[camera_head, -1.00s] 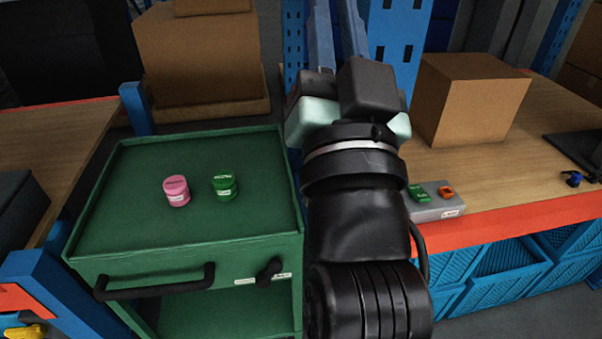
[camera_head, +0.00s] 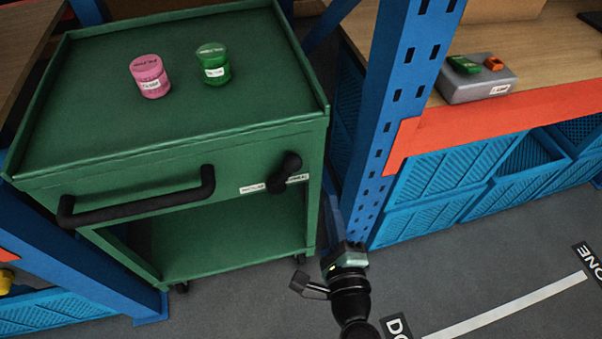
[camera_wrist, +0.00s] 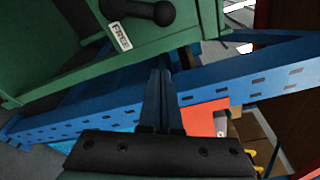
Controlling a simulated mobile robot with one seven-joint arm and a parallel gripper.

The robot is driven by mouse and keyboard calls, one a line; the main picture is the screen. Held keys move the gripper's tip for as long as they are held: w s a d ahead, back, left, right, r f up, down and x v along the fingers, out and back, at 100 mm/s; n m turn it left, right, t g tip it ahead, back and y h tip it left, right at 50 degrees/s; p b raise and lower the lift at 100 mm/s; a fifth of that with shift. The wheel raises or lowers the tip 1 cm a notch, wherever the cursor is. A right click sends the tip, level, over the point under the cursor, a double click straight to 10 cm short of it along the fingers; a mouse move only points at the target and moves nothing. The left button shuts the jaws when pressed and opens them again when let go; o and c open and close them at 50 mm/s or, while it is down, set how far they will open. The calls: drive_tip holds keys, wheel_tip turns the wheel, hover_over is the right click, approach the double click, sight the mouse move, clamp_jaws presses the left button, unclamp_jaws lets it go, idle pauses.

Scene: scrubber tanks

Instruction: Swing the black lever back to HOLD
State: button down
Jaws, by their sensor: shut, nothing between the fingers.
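The black lever (camera_head: 285,172) is on the front face of the green cart (camera_head: 230,143), near its right corner. In the head view its arm points up and to the right. A white label lies to its left and another is partly covered on its right; I cannot read them there. The lever also shows at the top of the wrist view (camera_wrist: 140,12), above a label reading FREE (camera_wrist: 121,36). My gripper (camera_head: 334,205) is below and right of the lever, apart from it. Its fingers (camera_wrist: 160,75) are shut and empty.
A black handle (camera_head: 140,198) juts from the cart front. A blue rack post (camera_head: 392,110) stands close right of the cart. The floor (camera_head: 460,270) in front is open.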

sight(321, 156)
idle(0.3)
drive_tip(key=w, duration=0.3)
drive_tip(key=w+a, duration=0.1)
drive_tip(key=w, duration=0.5)
drive_tip(key=shift+w+a+f, duration=0.25)
drive_tip(key=shift+w+f, duration=0.15)
drive_tip(key=a+p, duration=0.1)
drive_tip(key=s+a+r, duration=0.1)
drive_tip(key=shift+s+a+r+p, duration=0.2)
drive_tip(key=shift+a+r+p, duration=0.1)
drive_tip(key=shift+p, duration=0.1)
drive_tip(key=shift+s+a, duration=0.15)
drive_tip(key=shift+a, duration=0.15)
